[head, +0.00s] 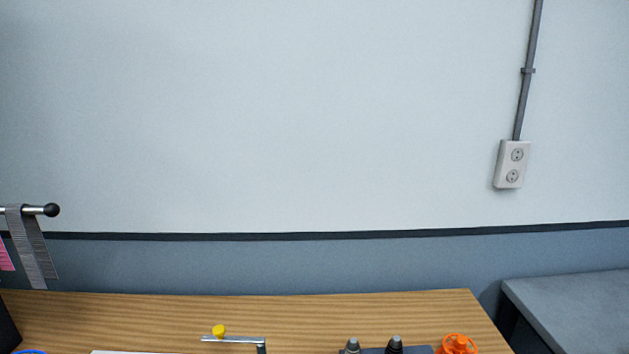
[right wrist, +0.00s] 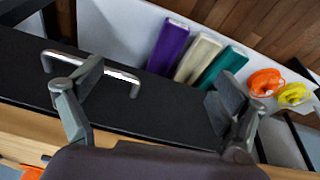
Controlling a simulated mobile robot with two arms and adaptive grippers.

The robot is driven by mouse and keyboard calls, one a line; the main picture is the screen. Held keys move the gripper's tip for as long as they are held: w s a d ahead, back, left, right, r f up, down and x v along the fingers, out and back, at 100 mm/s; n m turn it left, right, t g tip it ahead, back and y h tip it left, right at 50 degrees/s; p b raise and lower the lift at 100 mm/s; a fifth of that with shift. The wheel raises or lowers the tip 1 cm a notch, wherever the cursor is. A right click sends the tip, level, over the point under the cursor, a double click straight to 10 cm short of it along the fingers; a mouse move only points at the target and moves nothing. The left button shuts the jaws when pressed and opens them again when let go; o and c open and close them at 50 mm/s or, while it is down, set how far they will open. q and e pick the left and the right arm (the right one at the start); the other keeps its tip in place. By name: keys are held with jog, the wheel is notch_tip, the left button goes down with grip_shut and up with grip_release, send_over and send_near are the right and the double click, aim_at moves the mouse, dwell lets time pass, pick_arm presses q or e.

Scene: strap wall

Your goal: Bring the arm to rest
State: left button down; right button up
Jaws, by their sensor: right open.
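My right gripper (right wrist: 158,78) shows in the right wrist view with its two grey fingers spread wide apart. Nothing is between the fingers. Beyond them is a black panel (right wrist: 170,115) with a bent metal handle (right wrist: 118,74). The left finger overlaps the handle in the picture; whether they touch I cannot tell. Neither gripper shows in the head view, and my left gripper is in no frame.
A grey strap (head: 33,250) hangs from a rod at left. Purple (right wrist: 168,46), beige (right wrist: 197,58) and teal (right wrist: 222,68) blocks lie beyond the panel.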

jog(key=s+f+g+b, duration=0.1)
jog(key=s+f, duration=0.2)
jog(key=f, duration=0.7)
jog(key=s+f, duration=0.2)
jog(key=f, duration=0.9)
jog(key=s+d+f+g+b, duration=0.1)
jog(key=s+d+f, duration=0.2)
jog(key=s+f, duration=0.9)
jog(key=s, duration=0.3)
jog(key=shift+f, duration=0.4)
jog(key=shift+s+d, duration=0.1)
jog(key=shift+d, duration=0.05)
jog(key=shift+c, duration=0.4)
